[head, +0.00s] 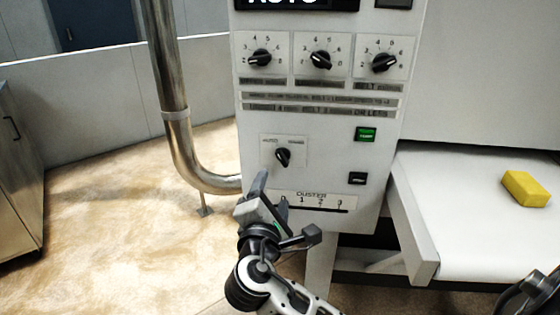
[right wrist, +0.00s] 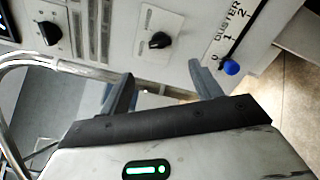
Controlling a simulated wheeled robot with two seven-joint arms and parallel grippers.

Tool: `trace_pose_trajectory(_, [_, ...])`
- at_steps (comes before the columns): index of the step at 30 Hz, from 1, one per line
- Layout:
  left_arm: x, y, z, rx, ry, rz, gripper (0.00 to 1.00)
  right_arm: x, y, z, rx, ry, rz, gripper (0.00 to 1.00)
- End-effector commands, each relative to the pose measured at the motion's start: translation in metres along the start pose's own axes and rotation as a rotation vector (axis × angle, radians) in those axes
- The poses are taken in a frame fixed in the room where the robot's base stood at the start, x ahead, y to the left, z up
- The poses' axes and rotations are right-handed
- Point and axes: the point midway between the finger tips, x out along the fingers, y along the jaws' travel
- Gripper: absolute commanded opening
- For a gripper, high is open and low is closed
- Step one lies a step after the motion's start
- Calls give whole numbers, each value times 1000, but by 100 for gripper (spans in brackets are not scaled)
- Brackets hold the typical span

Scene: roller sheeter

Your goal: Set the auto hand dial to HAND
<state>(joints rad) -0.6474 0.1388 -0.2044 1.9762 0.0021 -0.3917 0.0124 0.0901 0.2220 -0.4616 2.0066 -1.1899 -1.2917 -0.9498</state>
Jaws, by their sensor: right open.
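The auto hand dial (head: 283,157) is a black knob on a pale plate, with AUTO printed at upper left and HAND at upper right. Its pointer looks roughly upward; the exact setting is too small to tell. It also shows in the right wrist view (right wrist: 160,40), beyond the fingers. My right gripper (head: 271,190) is just below the dial, in front of the panel, tilted. In the right wrist view its two fingers (right wrist: 160,82) are spread apart with nothing between them. The dial appears clear of both fingers. My left gripper is not in view.
Three numbered dials (head: 321,60) sit higher on the panel. A green button (head: 366,134) and a black switch (head: 357,179) are to the right. The DUSTER scale (head: 325,204) and its blue knob (right wrist: 231,67) are close below. A metal pipe (head: 178,130) runs left; a yellow block (head: 525,189) lies right.

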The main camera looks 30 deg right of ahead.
Motion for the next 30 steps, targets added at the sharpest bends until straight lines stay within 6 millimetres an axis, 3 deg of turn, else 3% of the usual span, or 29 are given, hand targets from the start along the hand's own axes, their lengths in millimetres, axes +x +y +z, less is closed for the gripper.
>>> trace_pose_trajectory(9, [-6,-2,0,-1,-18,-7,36,71,2,2,1,-2,0,64])
trace_pose_trajectory(15, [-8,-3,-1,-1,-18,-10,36,102,1,0,1,1,-1,64])
trace_pose_trajectory(21, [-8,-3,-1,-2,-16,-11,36,115,0,0,4,3,-1,64])
trace_pose_trajectory(29, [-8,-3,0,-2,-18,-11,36,116,-1,0,4,3,-1,64])
trace_pose_trajectory(30, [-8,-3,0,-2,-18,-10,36,116,-1,0,4,3,-1,58])
